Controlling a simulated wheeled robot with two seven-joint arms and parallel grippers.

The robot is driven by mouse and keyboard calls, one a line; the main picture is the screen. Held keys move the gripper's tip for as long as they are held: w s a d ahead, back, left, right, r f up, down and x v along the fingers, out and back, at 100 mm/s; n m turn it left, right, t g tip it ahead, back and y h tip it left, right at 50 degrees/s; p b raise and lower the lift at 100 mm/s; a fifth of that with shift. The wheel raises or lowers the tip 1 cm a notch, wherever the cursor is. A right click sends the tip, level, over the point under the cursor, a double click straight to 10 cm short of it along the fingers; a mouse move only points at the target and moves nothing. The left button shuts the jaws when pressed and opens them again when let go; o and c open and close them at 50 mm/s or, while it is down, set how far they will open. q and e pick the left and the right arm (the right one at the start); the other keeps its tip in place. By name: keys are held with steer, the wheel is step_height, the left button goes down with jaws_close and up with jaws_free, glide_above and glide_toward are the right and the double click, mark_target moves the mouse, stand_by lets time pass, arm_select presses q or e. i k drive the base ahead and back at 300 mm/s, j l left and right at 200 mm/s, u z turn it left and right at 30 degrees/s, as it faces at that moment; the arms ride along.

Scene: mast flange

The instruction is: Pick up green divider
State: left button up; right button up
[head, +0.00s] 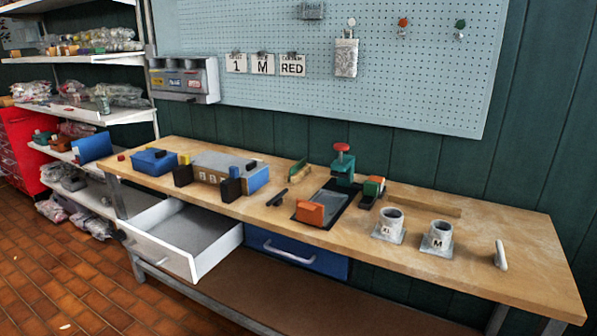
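A thin green piece (299,170), which looks like the green divider, stands on the wooden workbench (400,260) near its back edge. It is right of a grey box with letters on its front (218,165) and left of a green press-like tool with a red knob (343,165). Nothing is touching it that I can make out. Neither of my grippers nor my arms shows in the head view.
A white drawer (185,240) stands open below the bench's left part. An orange block (310,210) sits on a black mat. Two grey cups (390,223) and a white handle-like piece (501,255) stand at right. A pegboard (420,85) hangs behind.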

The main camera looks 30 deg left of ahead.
mark_target(296, 167)
steer(key=i+j, duration=0.2)
steer(key=i+j+z, duration=0.15)
steer(key=j, duration=0.3)
steer(key=i+j, duration=0.2)
steer(key=i+j+z, duration=0.1)
steer(key=j, duration=0.35)
steer(key=i+j, duration=0.25)
steer(key=i+j+z, duration=0.15)
steer(key=j, duration=0.3)
steer(key=i+j, duration=0.15)
steer(key=j, duration=0.2)
steer(key=z, duration=0.05)
